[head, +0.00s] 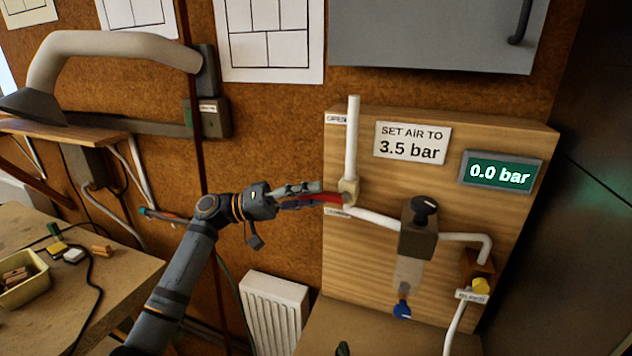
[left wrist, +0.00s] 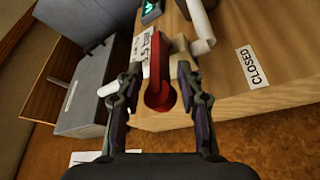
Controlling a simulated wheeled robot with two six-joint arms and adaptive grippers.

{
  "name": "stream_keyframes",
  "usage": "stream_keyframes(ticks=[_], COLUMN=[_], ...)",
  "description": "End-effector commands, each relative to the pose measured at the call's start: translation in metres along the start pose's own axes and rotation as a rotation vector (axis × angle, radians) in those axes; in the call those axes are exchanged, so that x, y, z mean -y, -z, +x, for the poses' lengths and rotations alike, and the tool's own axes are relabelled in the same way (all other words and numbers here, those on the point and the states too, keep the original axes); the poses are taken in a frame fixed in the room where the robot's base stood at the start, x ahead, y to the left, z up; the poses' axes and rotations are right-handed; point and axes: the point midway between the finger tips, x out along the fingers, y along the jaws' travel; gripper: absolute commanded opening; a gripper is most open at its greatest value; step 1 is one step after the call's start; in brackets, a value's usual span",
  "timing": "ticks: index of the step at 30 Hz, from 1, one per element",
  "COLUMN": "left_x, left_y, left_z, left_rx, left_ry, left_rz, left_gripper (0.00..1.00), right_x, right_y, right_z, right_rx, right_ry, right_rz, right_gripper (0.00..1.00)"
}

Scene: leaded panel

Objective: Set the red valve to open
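The red valve's handle (head: 322,198) points left from its pale body (head: 349,190) on the wooden panel. In the head view a label reading OPEN (head: 336,119) is above it and a partly hidden label (head: 338,212) is just below. The left wrist view shows this label as CLOSED (left wrist: 252,66). My left gripper (head: 312,194) is at the handle, its fingers spread on both sides of the red handle (left wrist: 160,92), with gaps visible in the left wrist view. My right gripper is not in view.
A sign (head: 411,144) reads SET AIR TO 3.5 bar, and a green display (head: 500,172) reads 0.0 bar. White pipe (head: 353,135) rises from the valve; another runs right to a regulator with a black knob (head: 424,207). A radiator (head: 272,312) stands below left.

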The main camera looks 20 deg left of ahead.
Motion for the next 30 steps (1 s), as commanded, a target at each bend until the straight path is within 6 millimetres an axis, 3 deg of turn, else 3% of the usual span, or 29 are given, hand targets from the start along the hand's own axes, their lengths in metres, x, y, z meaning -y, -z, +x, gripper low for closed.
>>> stream_keyframes(ticks=[4,12,21,30], left_x=[-0.0010,0.0009,0.0009,0.0010], left_y=[0.0008,-0.0001,-0.0001,-0.0001], left_z=[0.0119,0.0131,0.0128,0.0126], left_rx=[-0.001,-0.001,-0.001,-0.001], left_ry=[-0.001,0.001,0.001,0.002], left_rz=[-0.001,0.000,-0.001,-0.001], left_gripper=[0.37,0.37,0.00,0.00], right_x=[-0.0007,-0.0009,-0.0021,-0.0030], right_y=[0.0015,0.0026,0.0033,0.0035], right_z=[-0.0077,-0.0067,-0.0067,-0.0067], right_rx=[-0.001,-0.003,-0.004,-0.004], right_ry=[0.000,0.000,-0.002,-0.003], right_rz=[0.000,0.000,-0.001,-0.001], right_gripper=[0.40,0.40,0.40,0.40])
